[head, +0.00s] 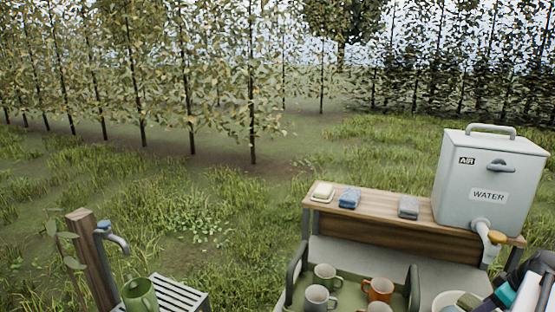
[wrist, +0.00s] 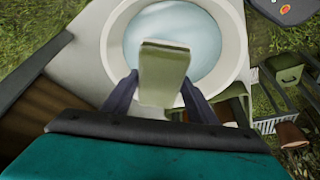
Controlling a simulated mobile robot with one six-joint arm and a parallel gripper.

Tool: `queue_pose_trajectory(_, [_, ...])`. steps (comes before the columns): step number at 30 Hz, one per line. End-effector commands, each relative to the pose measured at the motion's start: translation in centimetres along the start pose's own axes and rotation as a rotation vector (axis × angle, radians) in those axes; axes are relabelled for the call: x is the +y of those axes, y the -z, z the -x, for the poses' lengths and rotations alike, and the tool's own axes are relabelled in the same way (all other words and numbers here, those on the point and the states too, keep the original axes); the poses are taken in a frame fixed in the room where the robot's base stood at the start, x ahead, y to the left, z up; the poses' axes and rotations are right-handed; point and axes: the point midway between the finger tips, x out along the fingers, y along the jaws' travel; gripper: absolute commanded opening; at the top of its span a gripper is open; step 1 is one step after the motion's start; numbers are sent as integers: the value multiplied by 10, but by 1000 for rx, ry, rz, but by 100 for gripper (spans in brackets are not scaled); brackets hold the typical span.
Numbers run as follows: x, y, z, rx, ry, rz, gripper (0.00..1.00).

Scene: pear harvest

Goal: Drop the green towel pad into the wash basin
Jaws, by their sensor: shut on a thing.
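In the wrist view my gripper (wrist: 162,92) is shut on the green towel pad (wrist: 163,65), a flat pale olive-green piece between its two dark fingers. The pad overlaps the round white wash basin (wrist: 233,55), which holds pale blue water, and hides part of it. The pad appears above the basin; its exact height is hard to tell. In the head view the basin (head: 440,302) shows only in part at the lower right, beside my arm. I cannot make out the pad there.
A green tray (head: 345,295) holds mugs. A tap (head: 108,235) and slatted rack (head: 185,295) stand left.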

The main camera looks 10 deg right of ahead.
Motion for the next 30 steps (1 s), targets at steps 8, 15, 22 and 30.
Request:
queue_pose_trajectory(8, [0,-7,-15,0,-2,-1,35])
queue_pose_trajectory(15, [1,-7,-16,0,-2,-1,35])
queue_pose_trajectory(22, [1,-8,-16,0,-2,-2,73])
queue_pose_trajectory(30, [1,-8,-16,0,-2,-2,74])
